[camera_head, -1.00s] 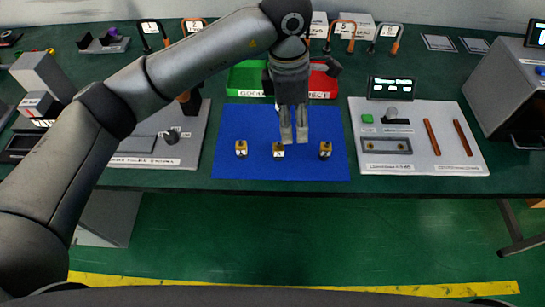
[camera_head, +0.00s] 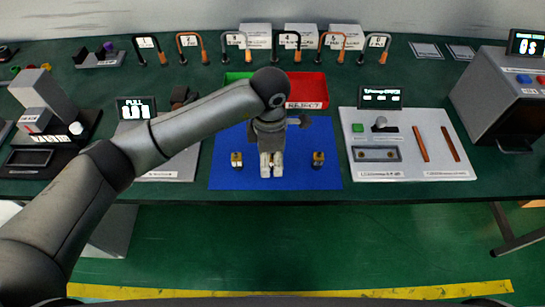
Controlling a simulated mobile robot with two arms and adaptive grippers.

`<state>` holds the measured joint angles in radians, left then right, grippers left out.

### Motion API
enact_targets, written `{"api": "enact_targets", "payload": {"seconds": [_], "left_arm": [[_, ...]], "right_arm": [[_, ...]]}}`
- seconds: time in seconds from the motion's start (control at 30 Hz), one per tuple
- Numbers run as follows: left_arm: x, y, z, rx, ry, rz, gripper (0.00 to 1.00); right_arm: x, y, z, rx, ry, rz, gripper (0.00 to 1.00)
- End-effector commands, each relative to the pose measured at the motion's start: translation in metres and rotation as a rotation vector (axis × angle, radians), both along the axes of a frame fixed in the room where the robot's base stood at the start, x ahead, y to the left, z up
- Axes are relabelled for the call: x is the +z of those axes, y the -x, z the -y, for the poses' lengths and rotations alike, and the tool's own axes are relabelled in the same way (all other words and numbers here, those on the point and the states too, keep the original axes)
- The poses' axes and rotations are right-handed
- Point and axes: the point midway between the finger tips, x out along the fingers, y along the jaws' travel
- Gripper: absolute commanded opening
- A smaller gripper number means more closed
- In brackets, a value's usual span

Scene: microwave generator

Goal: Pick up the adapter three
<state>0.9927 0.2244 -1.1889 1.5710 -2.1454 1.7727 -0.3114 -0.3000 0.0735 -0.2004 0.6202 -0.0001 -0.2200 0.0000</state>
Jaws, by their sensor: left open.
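Two small yellow-and-black adapters stand on the blue mat (camera_head: 220,139): the left adapter (camera_head: 237,160) and the right adapter (camera_head: 318,158). Their number labels are too small to read, so I cannot tell which is adapter three. My left gripper (camera_head: 271,165) points down between them, its grey fingers open at the middle adapter's place. That middle adapter is hidden behind the fingers, and I cannot tell whether they touch it. My right gripper is not in view.
A red REJECT tray (camera_head: 308,86) and a green tray (camera_head: 233,79) lie behind the mat, partly behind my arm. A grey panel (camera_head: 420,128) with two brown rods is at right. A microwave-like box (camera_head: 497,95) stands further right. Several numbered clamps line the back.

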Motion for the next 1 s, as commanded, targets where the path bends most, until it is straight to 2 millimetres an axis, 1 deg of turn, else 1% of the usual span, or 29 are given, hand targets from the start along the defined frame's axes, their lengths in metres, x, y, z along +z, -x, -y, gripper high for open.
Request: {"api": "enact_targets", "payload": {"seconds": [0.13, 0.33, 0.37, 0.7, 0.73, 1.0], "left_arm": [[-0.0096, 0.0004, 0.0006, -0.002, 0.001, 0.0, 0.48], [-0.0105, 0.0002, 0.0007, -0.002, 0.001, 0.001, 0.48], [-0.0104, 0.0002, 0.0007, -0.002, 0.001, 0.001, 0.46], [-0.01, 0.0002, 0.0008, -0.002, 0.001, 0.001, 0.02], [-0.01, 0.0002, 0.0008, -0.002, 0.001, 0.001, 0.0], [-0.009, -0.0001, 0.001, -0.003, 0.002, 0.002, 0.0]], "right_arm": [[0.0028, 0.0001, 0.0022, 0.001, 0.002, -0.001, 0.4], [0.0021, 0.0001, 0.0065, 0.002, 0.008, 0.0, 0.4], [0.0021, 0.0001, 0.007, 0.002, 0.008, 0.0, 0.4], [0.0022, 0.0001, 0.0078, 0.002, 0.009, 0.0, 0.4], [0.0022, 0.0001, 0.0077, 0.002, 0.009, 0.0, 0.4], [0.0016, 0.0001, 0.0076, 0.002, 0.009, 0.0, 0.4]]}}
